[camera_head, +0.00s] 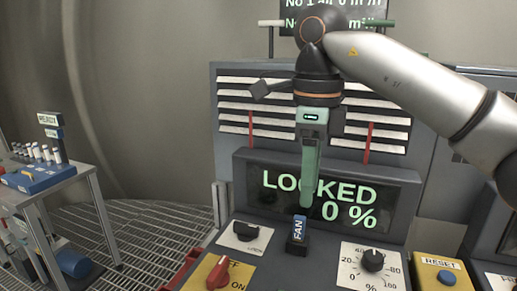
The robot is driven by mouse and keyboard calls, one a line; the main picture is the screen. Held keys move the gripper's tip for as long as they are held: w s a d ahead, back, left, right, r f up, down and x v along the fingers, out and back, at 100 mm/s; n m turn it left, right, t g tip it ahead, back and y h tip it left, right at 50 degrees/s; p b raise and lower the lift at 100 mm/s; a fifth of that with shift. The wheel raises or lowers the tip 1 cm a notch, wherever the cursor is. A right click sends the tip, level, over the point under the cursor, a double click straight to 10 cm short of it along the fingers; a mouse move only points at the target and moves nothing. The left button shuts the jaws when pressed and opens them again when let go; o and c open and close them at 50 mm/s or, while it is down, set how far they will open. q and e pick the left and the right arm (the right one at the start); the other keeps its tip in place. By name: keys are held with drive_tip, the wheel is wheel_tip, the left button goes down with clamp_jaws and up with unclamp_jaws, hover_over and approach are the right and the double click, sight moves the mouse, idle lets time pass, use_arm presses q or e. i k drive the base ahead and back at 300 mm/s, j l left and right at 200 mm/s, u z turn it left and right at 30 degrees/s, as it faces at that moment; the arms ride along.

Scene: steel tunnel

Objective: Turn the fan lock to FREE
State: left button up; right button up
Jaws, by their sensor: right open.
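A black knob (245,232) sits on a small white plate at the left of the console; the plate's lettering is too small to read fully, so I cannot be sure it is the fan lock. A blue block marked FAN (299,230) stands on a black base just right of it. The dark display (345,200) behind reads LOCKED and 0 % in green. My right gripper (306,205) is open, its green fingers pointing down, seen edge-on in front of the display. The tips are above the FAN block, with no object seen between them. My left gripper is out of view.
A red switch (218,273) on a yellow plate is at the front. A percent dial (372,261) and a yellow RESET box (441,274) with a blue button are to the right. A cart (90,178) with bottles stands at the far left, past open grating floor (160,235).

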sight(246, 232)
drive_tip(key=k, duration=0.85)
